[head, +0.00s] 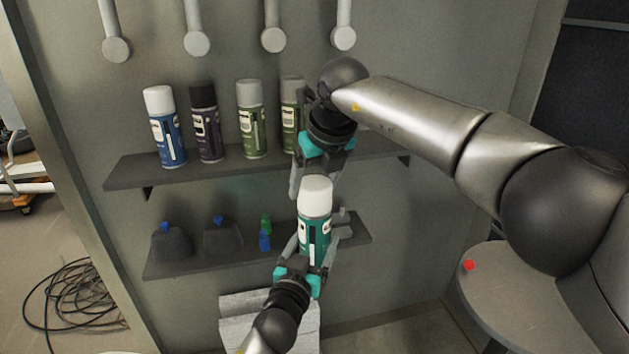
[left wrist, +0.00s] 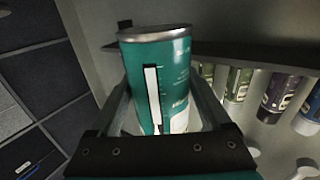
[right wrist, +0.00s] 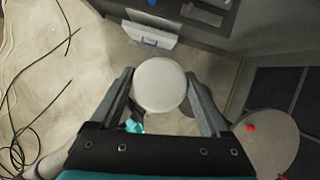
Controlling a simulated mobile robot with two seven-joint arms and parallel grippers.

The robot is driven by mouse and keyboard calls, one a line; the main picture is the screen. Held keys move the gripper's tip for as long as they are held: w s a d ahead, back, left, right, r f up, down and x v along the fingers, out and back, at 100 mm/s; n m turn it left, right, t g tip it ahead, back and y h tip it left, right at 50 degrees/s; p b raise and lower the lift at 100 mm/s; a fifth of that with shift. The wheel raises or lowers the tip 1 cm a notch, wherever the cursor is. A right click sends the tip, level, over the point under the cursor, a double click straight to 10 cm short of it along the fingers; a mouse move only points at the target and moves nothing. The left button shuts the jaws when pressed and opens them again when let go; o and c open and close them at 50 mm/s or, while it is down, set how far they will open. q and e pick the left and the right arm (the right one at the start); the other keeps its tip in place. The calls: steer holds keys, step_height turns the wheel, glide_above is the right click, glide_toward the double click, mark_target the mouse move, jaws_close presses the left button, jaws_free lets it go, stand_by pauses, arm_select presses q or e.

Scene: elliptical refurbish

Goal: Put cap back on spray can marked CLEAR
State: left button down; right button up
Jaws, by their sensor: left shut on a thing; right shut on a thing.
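A teal spray can (head: 314,236) stands roughly upright in my left gripper (head: 312,248), which is shut around its body in front of the lower shelf. The can fills the left wrist view (left wrist: 162,80), with a metal rim at one end; I cannot read CLEAR on it. A white cap (head: 316,193) is at the can's top, in line with it; I cannot tell if it is fully seated. My right gripper (right wrist: 160,82) points down from above, shut on the cap, which shows round between the fingers in the right wrist view (right wrist: 160,86).
The upper shelf (head: 125,172) holds several capped cans, including a blue one (head: 165,128) and a dark one (head: 207,125). The lower shelf (head: 190,263) carries dark blocks and small blue and green pieces. A round grey table (head: 530,300) with a red piece (head: 469,265) stands at right.

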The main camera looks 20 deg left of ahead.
steer(key=shift+f, duration=0.25)
steer(key=o, duration=1)
steer(key=shift+r, duration=0.15)
steer(key=shift+v, duration=3.4)
